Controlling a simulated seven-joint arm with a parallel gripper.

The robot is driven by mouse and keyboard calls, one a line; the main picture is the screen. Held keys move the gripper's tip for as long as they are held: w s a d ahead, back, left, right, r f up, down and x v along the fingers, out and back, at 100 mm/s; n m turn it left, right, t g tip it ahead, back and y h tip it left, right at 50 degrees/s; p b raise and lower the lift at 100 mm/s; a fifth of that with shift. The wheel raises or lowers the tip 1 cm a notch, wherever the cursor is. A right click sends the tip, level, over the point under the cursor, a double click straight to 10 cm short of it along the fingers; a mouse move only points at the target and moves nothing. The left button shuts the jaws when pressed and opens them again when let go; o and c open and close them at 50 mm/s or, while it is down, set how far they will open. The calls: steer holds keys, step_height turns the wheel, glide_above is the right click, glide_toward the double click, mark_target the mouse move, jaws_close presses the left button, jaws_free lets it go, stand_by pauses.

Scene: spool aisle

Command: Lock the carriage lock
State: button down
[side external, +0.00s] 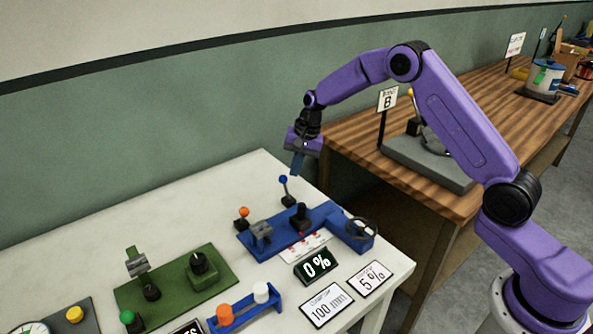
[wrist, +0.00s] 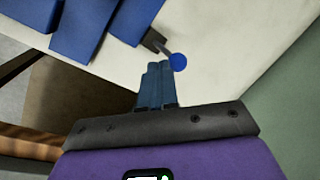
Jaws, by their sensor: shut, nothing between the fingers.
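A blue machine base (side external: 272,236) stands on the white table. At its back edge a short lever with a blue ball knob (side external: 284,180) stands up; the knob also shows in the wrist view (wrist: 179,62). A lever with an orange ball (side external: 244,212) is at its left, beside a grey clamp-like block (side external: 261,231). A black knob (side external: 299,211) is in its middle and a dark handwheel (side external: 362,230) at its right. No label tells which is the carriage lock. My gripper (side external: 296,172) is shut and empty, fingers pointing down, close beside the blue ball; contact cannot be told.
A green unit (side external: 225,267) with levers and a blue rack (side external: 245,312) with orange and white knobs stand left and in front. A "0 %" display (side external: 317,265) and cards are in front. A wooden bench (side external: 345,150) lies behind right.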

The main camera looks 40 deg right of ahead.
stand_by(0.3)
steer(key=w+d+r, duration=0.1)
steer(key=d+r, duration=0.3)
steer(key=r, duration=0.7)
steer(key=shift+w+d, duration=0.15)
steer(key=shift+w, duration=0.2)
